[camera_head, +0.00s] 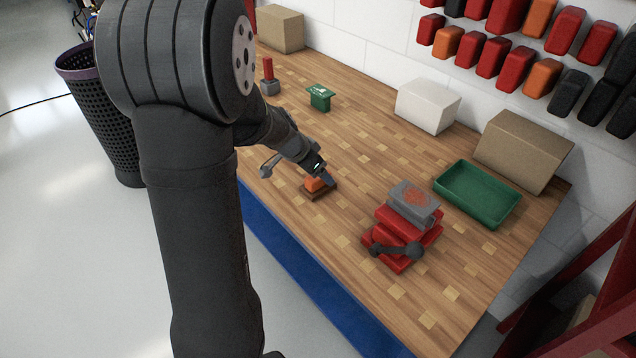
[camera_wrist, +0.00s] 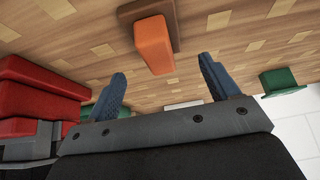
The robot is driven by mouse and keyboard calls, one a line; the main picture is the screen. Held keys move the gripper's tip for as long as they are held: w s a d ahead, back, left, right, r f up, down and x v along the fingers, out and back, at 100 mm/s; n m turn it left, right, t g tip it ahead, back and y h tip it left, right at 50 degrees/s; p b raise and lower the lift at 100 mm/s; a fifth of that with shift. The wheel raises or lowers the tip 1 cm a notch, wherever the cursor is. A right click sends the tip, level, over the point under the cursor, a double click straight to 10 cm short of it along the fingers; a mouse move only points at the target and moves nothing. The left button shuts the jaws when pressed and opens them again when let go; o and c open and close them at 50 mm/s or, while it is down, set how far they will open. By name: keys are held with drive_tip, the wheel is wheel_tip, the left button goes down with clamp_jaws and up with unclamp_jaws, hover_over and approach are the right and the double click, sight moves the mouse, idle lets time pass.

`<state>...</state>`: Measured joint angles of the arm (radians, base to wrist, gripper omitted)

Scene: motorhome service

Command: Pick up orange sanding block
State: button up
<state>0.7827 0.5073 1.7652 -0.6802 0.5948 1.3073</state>
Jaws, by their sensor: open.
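The orange sanding block (camera_head: 315,184) has an orange top on a brown base and sits on the wooden workbench (camera_head: 350,165) near its front edge. In the wrist view the orange sanding block (camera_wrist: 154,43) is at the top centre, ahead of the fingertips. My gripper (camera_head: 324,177) is just above and beside the block in the head view, partly covering it. In the wrist view my gripper (camera_wrist: 162,72) has its two blue fingers wide apart with nothing between them, and the block lies a little beyond their tips.
A red vise (camera_head: 403,235) stands right of the block. A green tray (camera_head: 477,194), a cardboard box (camera_head: 522,151) and a white box (camera_head: 428,105) stand toward the wall. A small green item (camera_head: 320,97) is farther back. The bench around the block is mostly clear.

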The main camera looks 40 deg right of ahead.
drive_tip(key=x, duration=0.4)
drive_tip(key=shift+a+f, duration=0.15)
drive_tip(key=shift+a, duration=0.2)
drive_tip(key=shift+d+f, duration=0.35)
drive_tip(key=shift+f, duration=0.2)
drive_tip(key=shift+c, duration=0.2)
drive_tip(key=c, duration=1.1)
